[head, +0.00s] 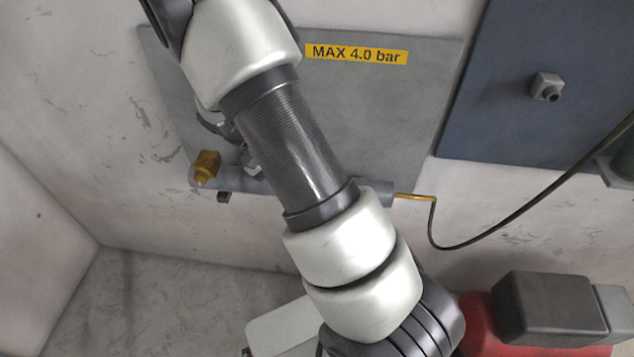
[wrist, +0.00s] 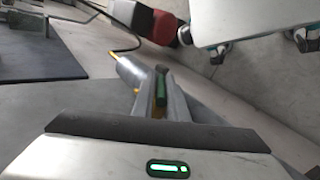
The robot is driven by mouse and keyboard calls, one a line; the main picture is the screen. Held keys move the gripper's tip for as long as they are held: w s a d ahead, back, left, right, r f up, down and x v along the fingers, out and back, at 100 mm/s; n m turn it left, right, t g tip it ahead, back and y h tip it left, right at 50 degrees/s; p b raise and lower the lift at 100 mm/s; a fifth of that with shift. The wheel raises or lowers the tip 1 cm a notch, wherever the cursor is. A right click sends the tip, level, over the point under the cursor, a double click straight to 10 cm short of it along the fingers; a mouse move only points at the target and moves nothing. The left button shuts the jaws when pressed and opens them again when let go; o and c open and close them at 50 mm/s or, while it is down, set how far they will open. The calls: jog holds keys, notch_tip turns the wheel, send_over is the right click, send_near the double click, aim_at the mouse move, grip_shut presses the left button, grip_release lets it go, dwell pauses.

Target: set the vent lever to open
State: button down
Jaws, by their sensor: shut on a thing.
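My gripper (wrist: 160,88) shows in the wrist view, with its fingers close together around a narrow dark and green piece (wrist: 161,92). This piece appears to be the vent lever, but the fingers cover most of it and I cannot read its position. Next to it in the wrist view is the end of a grey pipe (wrist: 133,70). In the head view the grey pipe (head: 233,180) runs along the bottom of a grey panel (head: 400,110), with a brass fitting (head: 206,165) on its left end.
A yellow "MAX 4.0 bar" label (head: 356,54) is on the panel. A thin dark hose (head: 510,222) runs from the pipe's right end. A blue panel (head: 540,90) is at right. A red and dark machine (head: 540,310) stands low at right.

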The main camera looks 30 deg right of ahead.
jog(key=shift+w+a+f+g+h+b, duration=0.15)
jog(key=shift+f+g+h+b, duration=0.2)
jog(key=shift+g+h, duration=0.35)
jog(key=shift+a+f+g+h+b, duration=0.2)
jog(key=shift+g+h+b, duration=0.15)
jog(key=shift+h, duration=0.6)
jog(key=shift+w+a+f+g+h+b, duration=0.15)
jog(key=shift+f+g+h+b, duration=0.2)
jog(key=shift+g+h, duration=0.35)
jog(key=shift+s+h, duration=0.1)
jog(key=shift+h, duration=0.15)
jog(key=c, duration=1.8)
grip_release()
jog(key=shift+r, duration=0.1)
jog(key=v, duration=0.7)
jog(key=shift+a, duration=0.2)
